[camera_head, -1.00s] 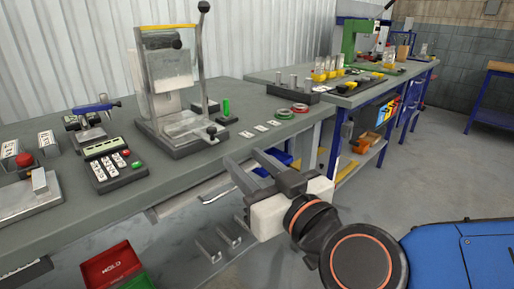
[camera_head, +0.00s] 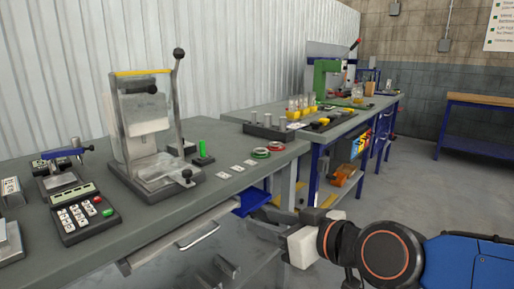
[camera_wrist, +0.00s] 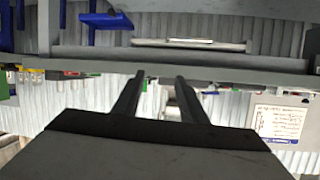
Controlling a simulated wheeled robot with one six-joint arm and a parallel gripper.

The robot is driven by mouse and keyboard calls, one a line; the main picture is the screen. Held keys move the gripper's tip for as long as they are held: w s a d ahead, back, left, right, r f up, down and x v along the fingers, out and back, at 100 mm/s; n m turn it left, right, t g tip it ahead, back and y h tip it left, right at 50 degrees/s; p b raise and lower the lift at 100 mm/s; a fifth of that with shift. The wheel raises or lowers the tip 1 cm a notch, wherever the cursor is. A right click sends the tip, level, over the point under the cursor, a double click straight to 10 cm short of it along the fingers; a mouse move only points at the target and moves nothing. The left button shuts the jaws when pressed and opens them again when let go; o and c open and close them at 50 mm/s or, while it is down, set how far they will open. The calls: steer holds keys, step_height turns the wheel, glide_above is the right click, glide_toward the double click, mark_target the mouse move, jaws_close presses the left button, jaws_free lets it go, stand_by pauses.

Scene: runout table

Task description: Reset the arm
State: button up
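My gripper (camera_head: 262,222) is in front of the workbench, low beside the table's front edge, at the right of the open drawer. In the wrist view its two dark fingers (camera_wrist: 158,80) stand apart with a gap between them. Nothing shows between the fingers except background, so it looks empty. The wrist view appears upside down, with the bench edge (camera_wrist: 200,65) beyond the fingertips. In the head view the fingertips are small and partly lost against the drawer and bench.
The grey table (camera_head: 225,190) carries a lever press (camera_head: 145,130), a keypad device (camera_head: 82,215) and red and green rings (camera_head: 270,148). A drawer with a handle (camera_head: 198,236) juts out below. A second bench (camera_head: 345,125) stands behind. The floor at right (camera_head: 420,185) is clear.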

steer(key=s+d+f+m+g+h, duration=0.2)
steer(key=d+f+h, duration=0.1)
steer(key=d, duration=0.6)
steer(key=s+d+f+m+g+h, duration=0.2)
steer(key=s+d+f+m+h, duration=0.1)
steer(key=d+f, duration=0.3)
steer(key=s+d+f+m+g+h, duration=0.2)
steer(key=d+f, duration=0.3)
steer(key=d, duration=0.6)
steer(key=shift+s+d+f+m+h, duration=0.15)
steer(key=shift+s+d+m+h, duration=0.15)
steer(key=shift+s+h, duration=0.45)
steer(key=shift+w, duration=0.1)
